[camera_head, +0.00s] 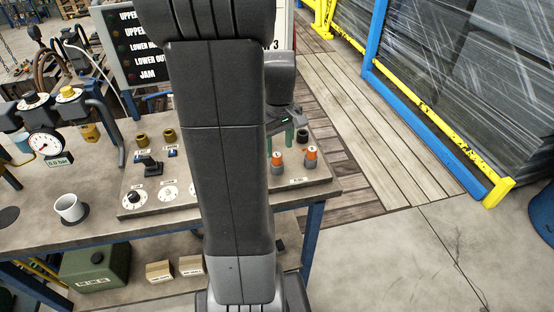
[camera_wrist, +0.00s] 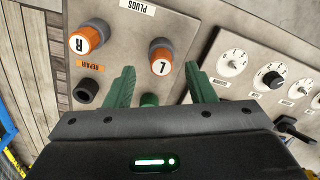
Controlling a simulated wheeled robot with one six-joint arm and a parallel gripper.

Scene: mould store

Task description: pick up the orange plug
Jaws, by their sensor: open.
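Two orange-and-grey plugs stand on a panel marked PLUGS. In the wrist view one is marked L (camera_wrist: 161,57) and the other R (camera_wrist: 91,37). In the head view they show as a left plug (camera_head: 277,159) and a right plug (camera_head: 311,154). My gripper (camera_wrist: 159,70) has green fingers, spread apart and empty. The L plug lies ahead of the gap between the fingertips; the R plug is outside, to the left. I cannot tell the remaining height. In the head view my gripper (camera_head: 280,141) is beside the left plug, partly hidden by my arm.
A black socket (camera_wrist: 86,91) lies near the R plug, below a REPAIR label (camera_wrist: 91,66). A green round part (camera_wrist: 149,100) shows between the fingers. A panel with dials (camera_wrist: 264,75) is at right. A white cup (camera_head: 69,209) stands on the bench.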

